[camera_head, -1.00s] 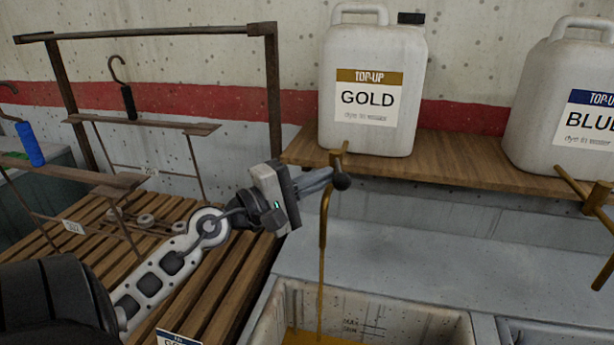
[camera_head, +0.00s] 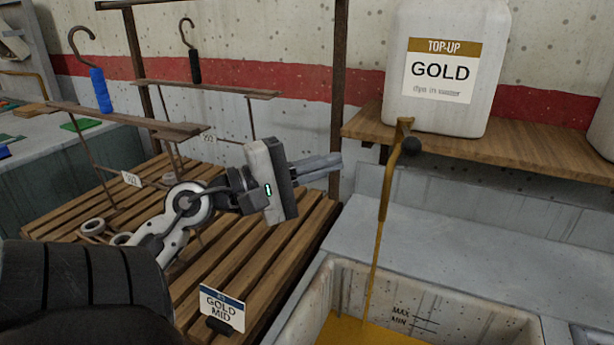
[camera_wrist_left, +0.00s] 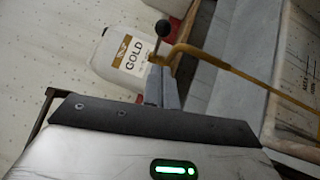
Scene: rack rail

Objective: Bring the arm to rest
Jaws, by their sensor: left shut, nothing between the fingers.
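My left gripper (camera_head: 334,166) is shut and empty, held in the air above the slatted wooden rack, its fingers pointing right. In the head view its fingertips are a short way left of the brass tap (camera_head: 387,185) with a black ball knob (camera_head: 411,146). In the left wrist view the shut fingers (camera_wrist_left: 162,88) overlap the picture of the gold jug (camera_wrist_left: 128,62), with the tap's knob (camera_wrist_left: 163,28) just beyond. I cannot tell the exact depth gap. My right gripper is not in view.
A thin gold stream (camera_head: 371,275) runs from the tap into the gold liquid in the basin (camera_head: 480,325). The GOLD jug (camera_head: 450,115) stands on a wooden shelf (camera_head: 520,155). Metal frames with hooks, one with a blue grip (camera_head: 101,90), stand left. A GOLD MID card (camera_head: 222,307) is in front.

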